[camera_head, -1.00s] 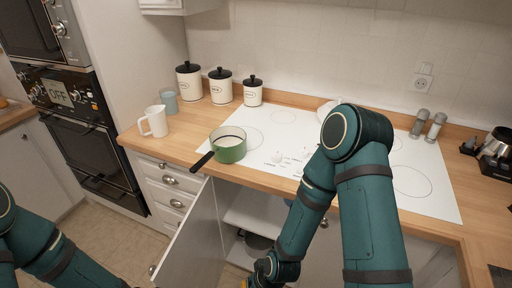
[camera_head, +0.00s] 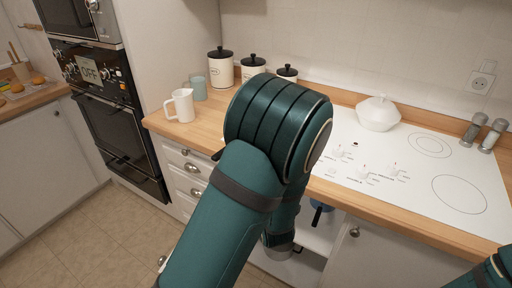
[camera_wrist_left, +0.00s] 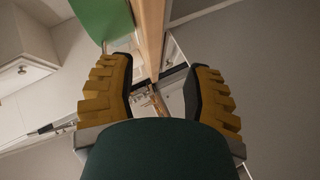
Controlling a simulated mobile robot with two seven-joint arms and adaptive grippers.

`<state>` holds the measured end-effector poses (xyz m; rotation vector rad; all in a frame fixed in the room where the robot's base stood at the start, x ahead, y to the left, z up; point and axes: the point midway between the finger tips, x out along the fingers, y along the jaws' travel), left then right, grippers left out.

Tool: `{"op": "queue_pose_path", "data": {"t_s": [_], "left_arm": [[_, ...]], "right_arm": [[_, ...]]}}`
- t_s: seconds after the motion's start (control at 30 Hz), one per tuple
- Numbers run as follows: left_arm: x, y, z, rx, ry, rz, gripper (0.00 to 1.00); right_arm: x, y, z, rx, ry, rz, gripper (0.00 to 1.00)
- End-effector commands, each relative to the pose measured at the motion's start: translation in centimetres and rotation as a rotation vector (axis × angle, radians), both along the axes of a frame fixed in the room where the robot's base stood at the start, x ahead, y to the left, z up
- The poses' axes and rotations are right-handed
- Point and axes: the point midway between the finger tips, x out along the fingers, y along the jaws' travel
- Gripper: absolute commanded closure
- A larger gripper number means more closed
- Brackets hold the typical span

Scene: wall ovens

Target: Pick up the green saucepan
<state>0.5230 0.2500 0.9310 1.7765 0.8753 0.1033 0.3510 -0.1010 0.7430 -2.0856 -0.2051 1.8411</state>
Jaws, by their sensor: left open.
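The green saucepan (camera_wrist_left: 102,15) shows in part at the top of the left wrist view, beside the wooden counter edge. In the head view my arm hides its body; only a dark bit, apparently its handle tip (camera_head: 217,155), shows left of the arm. My left gripper (camera_wrist_left: 163,88) is open, with its two yellow fingers apart near the counter edge. A dark strip lies between or beyond the fingers; I cannot tell whether it is the handle. My right gripper is out of view.
A white pitcher (camera_head: 181,105) and a blue-grey cup (camera_head: 198,88) stand on the counter (camera_head: 340,190). Canisters (camera_head: 220,66) line the wall. A white lidded bowl (camera_head: 378,113) is on the hob (camera_head: 418,175). Below, an open cabinet holds a blue pan (camera_head: 321,215).

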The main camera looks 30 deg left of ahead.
Motion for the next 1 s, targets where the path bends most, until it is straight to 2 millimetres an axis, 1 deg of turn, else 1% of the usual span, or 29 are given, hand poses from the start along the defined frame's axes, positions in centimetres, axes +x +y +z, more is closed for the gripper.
{"op": "queue_pose_path", "data": {"t_s": [0.03,0.1,0.2,0.3,0.37,0.47,0.7,0.8,1.0], "left_arm": [[0.3,0.2,1.7,-0.007,-0.114,0.054,0.50],[0.3,0.8,4.1,-0.023,-0.253,0.125,0.50],[0.1,1.2,6.3,-0.041,-0.389,0.188,0.50],[0.0,1.6,7.4,-0.051,-0.457,0.220,0.50],[0.3,2.1,7.7,-0.052,-0.472,0.228,0.50],[1.3,3.4,7.6,-0.052,-0.475,0.232,0.50],[4.2,6.6,7.3,-0.053,-0.471,0.228,0.50],[5.0,7.5,7.2,-0.053,-0.470,0.227,0.50],[5.8,8.4,7.2,-0.053,-0.469,0.226,0.50]], "right_arm": [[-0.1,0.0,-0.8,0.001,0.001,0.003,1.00],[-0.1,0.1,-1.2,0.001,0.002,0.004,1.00],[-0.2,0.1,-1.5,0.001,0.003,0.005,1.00],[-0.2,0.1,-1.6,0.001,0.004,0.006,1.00],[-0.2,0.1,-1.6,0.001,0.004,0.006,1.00],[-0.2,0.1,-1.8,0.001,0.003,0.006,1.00],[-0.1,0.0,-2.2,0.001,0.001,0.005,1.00],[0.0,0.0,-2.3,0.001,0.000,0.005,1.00],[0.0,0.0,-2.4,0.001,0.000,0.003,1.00]]}}
